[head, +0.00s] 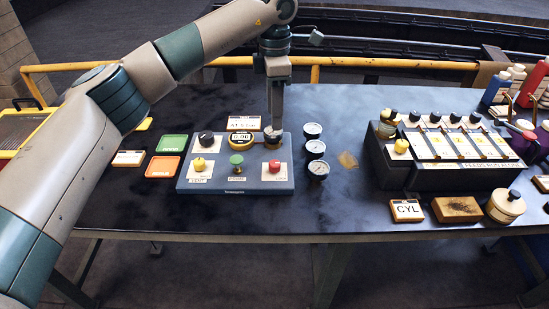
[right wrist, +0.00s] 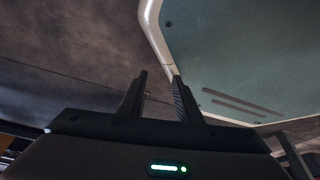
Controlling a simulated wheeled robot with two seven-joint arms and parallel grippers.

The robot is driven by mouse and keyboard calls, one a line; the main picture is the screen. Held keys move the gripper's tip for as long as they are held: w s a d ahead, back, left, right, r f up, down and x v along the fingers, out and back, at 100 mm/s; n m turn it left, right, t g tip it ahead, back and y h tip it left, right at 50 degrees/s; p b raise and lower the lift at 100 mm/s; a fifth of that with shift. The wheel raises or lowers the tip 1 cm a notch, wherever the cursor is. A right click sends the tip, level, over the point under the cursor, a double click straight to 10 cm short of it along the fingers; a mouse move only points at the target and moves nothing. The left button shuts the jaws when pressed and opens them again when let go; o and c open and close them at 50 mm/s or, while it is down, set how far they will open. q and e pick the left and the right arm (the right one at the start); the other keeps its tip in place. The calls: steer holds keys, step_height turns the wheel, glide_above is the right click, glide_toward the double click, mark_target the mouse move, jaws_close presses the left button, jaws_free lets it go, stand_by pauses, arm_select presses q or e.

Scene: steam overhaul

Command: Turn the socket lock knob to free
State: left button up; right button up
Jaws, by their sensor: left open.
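A blue-grey control panel (head: 215,184) lies on the dark table. It carries a black knob (head: 206,138), a yellow knob (head: 199,164), a green knob (head: 236,160) and a red knob (head: 274,166). The labels are too small to read, so I cannot tell which is the socket lock knob. My left gripper (head: 273,128) points straight down at a round fitting (head: 272,141) at the panel's back right; whether it touches is hidden. It is open. My right gripper (right wrist: 160,88) shows in the right wrist view, its fingers apart with nothing between them.
Three gauges (head: 315,148) stand right of the panel. Green (head: 173,143) and orange (head: 163,167) trays lie left of it. A yellow rail (head: 380,63) runs behind the table.

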arm_select(q)
steer(key=p, duration=0.3)
glide_above(274, 163)
step_height(274, 163, down, 10)
steer(key=shift+d, duration=0.1)
step_height(274, 163, down, 5)
steer(key=shift+p, duration=0.85)
steer(key=shift+f, duration=0.65)
arm_select(e)
steer(key=s+d+r+g, duration=0.2)
steer(key=s+d, duration=0.2)
steer(key=s, duration=0.6)
steer(key=shift+g+h, duration=0.4)
arm_select(q)
steer(key=shift+w, duration=0.1)
arm_select(e)
steer(key=shift+s, duration=0.1)
arm_select(q)
steer(key=c, duration=1.1)
steer(key=shift+o, duration=0.2)
arm_select(e)
steer(key=shift+f, duration=0.1)
steer(key=shift+f, duration=0.15)
